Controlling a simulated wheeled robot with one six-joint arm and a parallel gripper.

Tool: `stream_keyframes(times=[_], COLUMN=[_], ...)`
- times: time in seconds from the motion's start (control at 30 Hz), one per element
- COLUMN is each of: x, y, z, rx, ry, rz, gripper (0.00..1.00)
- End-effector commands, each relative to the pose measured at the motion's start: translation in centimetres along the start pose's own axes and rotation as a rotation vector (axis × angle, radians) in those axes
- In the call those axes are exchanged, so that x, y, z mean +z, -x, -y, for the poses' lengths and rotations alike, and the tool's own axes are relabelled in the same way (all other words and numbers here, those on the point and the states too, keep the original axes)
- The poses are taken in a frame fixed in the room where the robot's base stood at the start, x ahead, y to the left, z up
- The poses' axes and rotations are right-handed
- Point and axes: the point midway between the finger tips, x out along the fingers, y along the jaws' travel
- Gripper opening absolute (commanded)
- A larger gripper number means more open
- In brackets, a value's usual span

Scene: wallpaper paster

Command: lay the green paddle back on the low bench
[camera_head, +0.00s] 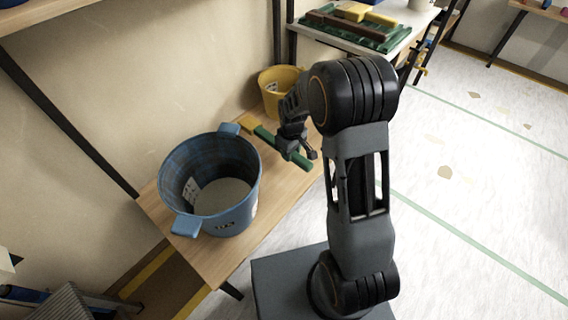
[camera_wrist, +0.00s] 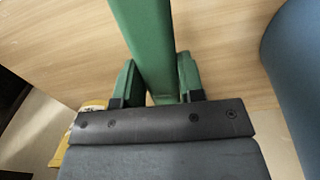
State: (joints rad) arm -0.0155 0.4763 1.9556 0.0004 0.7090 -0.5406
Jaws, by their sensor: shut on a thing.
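The green paddle (camera_head: 265,135) is long and narrow, with a yellowish end toward the wall. It lies along or just above the wooden low bench (camera_head: 210,262), between the blue bucket and the yellow bucket; I cannot tell whether it touches the top. My gripper (camera_head: 298,153) is low over the bench's right edge, shut on the paddle. In the wrist view the paddle (camera_wrist: 148,40) runs up between the two fingers (camera_wrist: 157,85), with bench wood behind it. The arm hides part of the paddle in the head view.
The large blue bucket (camera_head: 249,208) stands on the near bench, close to the paddle. The yellow bucket (camera_head: 270,94) stands behind at the far end. A white table (camera_head: 405,42) with green and brown items is farther back. Open floor lies right.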

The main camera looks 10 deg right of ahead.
Motion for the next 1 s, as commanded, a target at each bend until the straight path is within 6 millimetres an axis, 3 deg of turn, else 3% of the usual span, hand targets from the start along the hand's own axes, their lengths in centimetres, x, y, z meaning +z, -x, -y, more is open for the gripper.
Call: stream_keyframes(times=[0.13, 0.37, 0.6, 0.87, 0.9, 1.0], x=[0.1, 0.0, 0.0, 0.1, 0.1, 0.1], y=[-2.7, -4.5, -7.8, -8.3, -8.3, -8.3], z=[0.0, 0.0, 0.0, 0.0, 0.0, 0.0], rx=[-0.001, -0.001, -0.001, 0.0, -0.001, -0.001], ry=[0.0, 0.0, 0.0, 0.001, 0.001, 0.001], rz=[0.003, 0.001, 0.002, 0.001, 0.002, 0.002], gripper=[0.01, 0.01, 0.01, 0.01, 0.39, 0.48])
